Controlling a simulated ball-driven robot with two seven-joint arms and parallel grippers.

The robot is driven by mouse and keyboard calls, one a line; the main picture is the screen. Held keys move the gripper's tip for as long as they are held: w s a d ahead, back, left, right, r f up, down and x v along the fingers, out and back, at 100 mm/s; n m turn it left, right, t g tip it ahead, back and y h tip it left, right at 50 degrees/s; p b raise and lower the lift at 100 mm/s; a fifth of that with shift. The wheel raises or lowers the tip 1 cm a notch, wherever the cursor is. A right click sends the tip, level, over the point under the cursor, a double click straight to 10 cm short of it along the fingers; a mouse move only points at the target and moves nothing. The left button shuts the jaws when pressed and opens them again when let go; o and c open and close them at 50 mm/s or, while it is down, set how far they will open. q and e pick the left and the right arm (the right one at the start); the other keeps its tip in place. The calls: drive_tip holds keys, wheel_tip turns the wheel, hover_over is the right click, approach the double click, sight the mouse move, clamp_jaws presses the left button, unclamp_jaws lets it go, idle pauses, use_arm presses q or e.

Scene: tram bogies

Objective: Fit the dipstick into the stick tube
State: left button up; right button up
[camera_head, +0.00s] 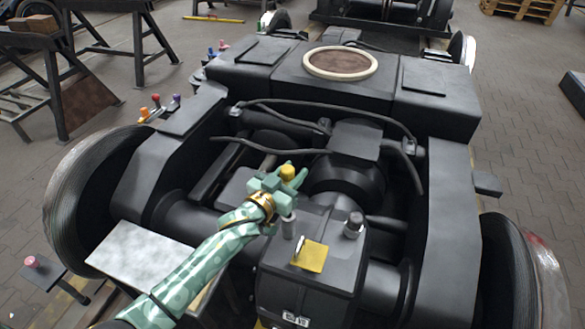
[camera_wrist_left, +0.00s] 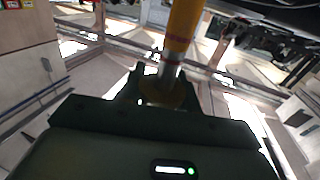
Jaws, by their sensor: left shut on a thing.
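My left gripper (camera_head: 284,183) is shut on the dipstick, whose yellow top (camera_head: 288,172) stands out above the fingers. In the left wrist view the dipstick (camera_wrist_left: 184,35) shows a yellow part with red bands and a bare metal length running to the jaws. A short grey upright tube (camera_head: 289,226), apparently the stick tube, stands on the dark gear housing just below my left gripper. The gripper hides the tube's mouth, so I cannot tell whether the stick's lower end is in it. My right gripper is not in view.
A black-capped fitting (camera_head: 353,224) stands right of the tube. Dark cables (camera_head: 340,107) and the bogie frame (camera_head: 445,215) surround the space. A pale metal plate (camera_head: 135,252) is at left.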

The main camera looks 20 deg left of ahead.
use_arm(q)
drive_tip(key=shift+f+b, duration=0.8)
drive_tip(key=shift+f, duration=1)
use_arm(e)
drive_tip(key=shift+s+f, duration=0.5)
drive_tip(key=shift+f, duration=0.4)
use_arm(q)
drive_tip(key=shift+r+p, duration=0.1)
drive_tip(key=shift+p, duration=0.5)
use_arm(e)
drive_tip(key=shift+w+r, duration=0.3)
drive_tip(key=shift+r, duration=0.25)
use_arm(q)
drive_tip(key=shift+f, duration=0.2)
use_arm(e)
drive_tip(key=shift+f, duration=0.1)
use_arm(q)
drive_tip(key=shift+f+b, duration=0.3)
drive_tip(key=shift+f, duration=0.05)
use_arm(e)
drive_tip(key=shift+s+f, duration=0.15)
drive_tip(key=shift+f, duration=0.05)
